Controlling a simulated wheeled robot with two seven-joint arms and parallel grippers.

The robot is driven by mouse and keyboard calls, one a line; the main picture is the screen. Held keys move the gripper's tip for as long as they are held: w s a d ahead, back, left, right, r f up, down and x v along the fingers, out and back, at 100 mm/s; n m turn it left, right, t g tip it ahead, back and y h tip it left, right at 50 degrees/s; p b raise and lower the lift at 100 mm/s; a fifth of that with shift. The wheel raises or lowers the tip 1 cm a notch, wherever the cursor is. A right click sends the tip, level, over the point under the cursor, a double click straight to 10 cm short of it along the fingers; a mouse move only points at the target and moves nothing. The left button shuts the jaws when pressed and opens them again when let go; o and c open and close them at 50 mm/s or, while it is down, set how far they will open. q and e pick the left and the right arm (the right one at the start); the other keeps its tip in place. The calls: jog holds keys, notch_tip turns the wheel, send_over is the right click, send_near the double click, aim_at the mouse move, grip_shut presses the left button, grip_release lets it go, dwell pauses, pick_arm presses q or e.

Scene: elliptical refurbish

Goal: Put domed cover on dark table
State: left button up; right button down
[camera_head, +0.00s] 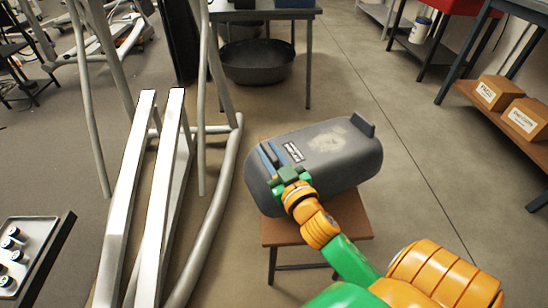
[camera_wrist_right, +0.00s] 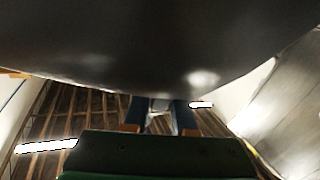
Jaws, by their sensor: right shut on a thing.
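The domed cover (camera_head: 335,150) is a long dark grey shell with rounded ends, a worn pale patch and a small label. It is over a small brown-topped stool (camera_head: 290,232); I cannot tell whether it rests on it or is just above. My right gripper (camera_head: 270,158) is shut on the cover near its left end. In the right wrist view the cover (camera_wrist_right: 160,45) fills the top, above the blue fingers of the gripper (camera_wrist_right: 160,118). The dark table (camera_head: 262,14) stands at the back, its top partly cut off. My left gripper is not in view.
A dark round tub (camera_head: 257,62) sits beneath the dark table. Pale metal machine rails (camera_head: 150,190) rise close to the left of the stool. Cardboard boxes (camera_head: 498,93) lie on a shelf at right. Floor between the stool and the dark table is clear.

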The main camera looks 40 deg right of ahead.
jog(key=w+d+f, duration=0.1)
jog(key=w+f+b, duration=0.1)
jog(key=w+d+f+b, duration=0.1)
jog(key=w+f, duration=0.1)
jog(key=shift+w+d+f, duration=0.1)
jog(key=shift+d, duration=0.25)
jog(key=shift+w+d+f+b, duration=0.25)
jog(key=shift+w+f+b, duration=0.05)
jog(key=shift+f+b, duration=0.15)
jog(key=shift+w+d+f+b, duration=0.2)
jog(key=shift+w+f+b, duration=0.05)
jog(key=shift+f+b, duration=0.15)
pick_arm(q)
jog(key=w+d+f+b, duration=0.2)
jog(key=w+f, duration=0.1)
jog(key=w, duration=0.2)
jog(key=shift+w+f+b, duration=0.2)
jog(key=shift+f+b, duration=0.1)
pick_arm(e)
jog(key=f, duration=0.1)
jog(key=w+f, duration=0.1)
jog(key=f, duration=0.2)
jog(key=shift+w+d+f, duration=0.2)
jog(key=shift+w+d, duration=0.05)
jog(key=shift+w, duration=0.05)
jog(key=c, duration=0.7)
grip_release()
jog(key=shift+c, duration=0.2)
jog(key=shift+s, duration=0.1)
